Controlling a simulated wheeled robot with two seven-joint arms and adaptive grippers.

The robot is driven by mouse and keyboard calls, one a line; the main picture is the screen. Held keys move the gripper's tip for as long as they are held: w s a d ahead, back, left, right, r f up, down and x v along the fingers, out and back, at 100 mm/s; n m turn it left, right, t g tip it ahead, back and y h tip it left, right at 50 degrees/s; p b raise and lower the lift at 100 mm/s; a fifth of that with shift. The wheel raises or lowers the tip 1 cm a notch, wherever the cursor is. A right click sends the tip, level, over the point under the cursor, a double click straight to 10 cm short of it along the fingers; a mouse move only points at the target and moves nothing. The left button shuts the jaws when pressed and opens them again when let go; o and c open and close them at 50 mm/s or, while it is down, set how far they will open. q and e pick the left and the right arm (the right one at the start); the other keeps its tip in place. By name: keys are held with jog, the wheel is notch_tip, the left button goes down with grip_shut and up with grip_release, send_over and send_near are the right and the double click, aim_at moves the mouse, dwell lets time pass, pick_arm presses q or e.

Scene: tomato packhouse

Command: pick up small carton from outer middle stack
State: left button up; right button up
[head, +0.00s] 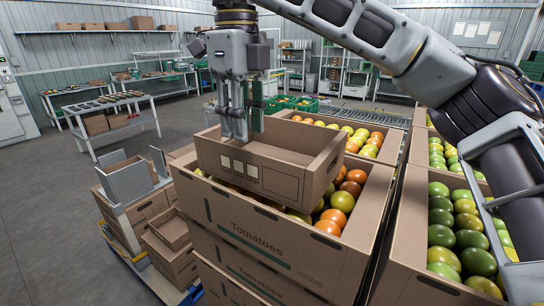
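The small carton (282,181) is a plain brown open-topped box. It appears empty inside, with pale label squares on its front. It sits over the tomatoes in the upper large carton (275,246) of the middle stack; whether it rests there or hangs just clear, I cannot tell. My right gripper (246,134) points straight down, its fingertips at the small carton's left part, overlapping its rim. One grey finger and a green-padded part show close together. Whether they are closed on the carton's wall is not clear. My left gripper is not in view.
Open cartons of green and orange tomatoes stand right (452,228) and behind (366,151). Lower left, a pallet holds brown cartons (170,262) and a grey upright-sided tray (126,181). A white table (103,107) stands further back. The floor at left (40,225) is clear.

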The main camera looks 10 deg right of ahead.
aim_at(244, 153)
jog(key=shift+f, duration=2.2)
jog(key=shift+f, duration=0.1)
jog(key=shift+f+p, duration=0.7)
jog(key=shift+f, duration=0.2)
jog(key=shift+f+p, duration=0.35)
jog(key=shift+f, duration=1.2)
jog(key=shift+c, duration=0.3)
grip_shut()
